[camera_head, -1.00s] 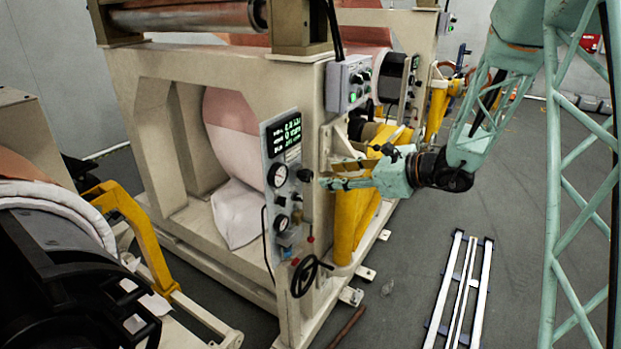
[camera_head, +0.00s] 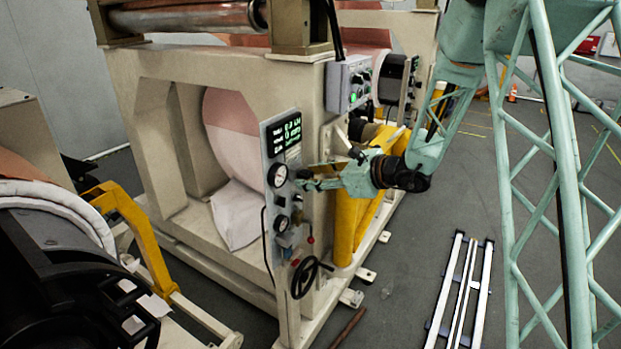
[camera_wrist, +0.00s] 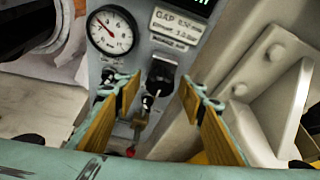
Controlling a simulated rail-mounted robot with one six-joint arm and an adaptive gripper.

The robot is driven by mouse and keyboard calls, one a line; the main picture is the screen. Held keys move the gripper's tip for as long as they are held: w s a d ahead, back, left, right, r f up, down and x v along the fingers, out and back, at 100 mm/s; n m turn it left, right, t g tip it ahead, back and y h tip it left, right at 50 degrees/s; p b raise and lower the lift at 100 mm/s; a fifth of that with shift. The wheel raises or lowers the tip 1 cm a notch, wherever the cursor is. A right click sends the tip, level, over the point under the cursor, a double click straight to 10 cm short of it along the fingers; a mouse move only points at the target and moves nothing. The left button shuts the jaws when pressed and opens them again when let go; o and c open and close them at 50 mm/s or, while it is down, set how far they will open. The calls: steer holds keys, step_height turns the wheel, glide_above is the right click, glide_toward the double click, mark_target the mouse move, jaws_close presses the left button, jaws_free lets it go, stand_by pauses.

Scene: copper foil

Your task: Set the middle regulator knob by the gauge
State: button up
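The regulator panel (camera_head: 268,150) stands on the cream machine frame. In the wrist view a round white gauge (camera_wrist: 112,32) with a red needle is at upper left; its exact reading is too small to tell. A black knob (camera_wrist: 162,72) is right of and below the gauge, just beyond and between my fingertips. Another dark knob (camera_wrist: 148,100) is below it. I cannot tell for sure which is the middle one. My gripper (camera_wrist: 160,90) is open, its tan-padded fingers apart with nothing gripped. In the head view my gripper (camera_head: 304,184) is at the panel's right edge, covering part of it.
A printed label (camera_wrist: 178,27) beside the gauge shows a gap and a bar value, partly legible. A cream bracket (camera_wrist: 265,70) stands close to my right finger. A black handwheel (camera_head: 305,277) sits below the panel. A yellow post (camera_head: 347,228) stands under my gripper.

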steer(key=c, duration=0.8)
steer(key=shift+c, duration=0.2)
steer(key=shift+f+b, duration=0.15)
steer(key=shift+b, duration=1)
steer(key=n+t+b, duration=0.1)
steer(key=b, duration=0.3)
steer(key=shift+n, duration=0.3)
steer(key=shift+s+n+t+h+b, duration=0.1)
steer(key=shift+n+t+h+b, duration=0.2)
steer(key=shift+n+t+b, duration=0.85)
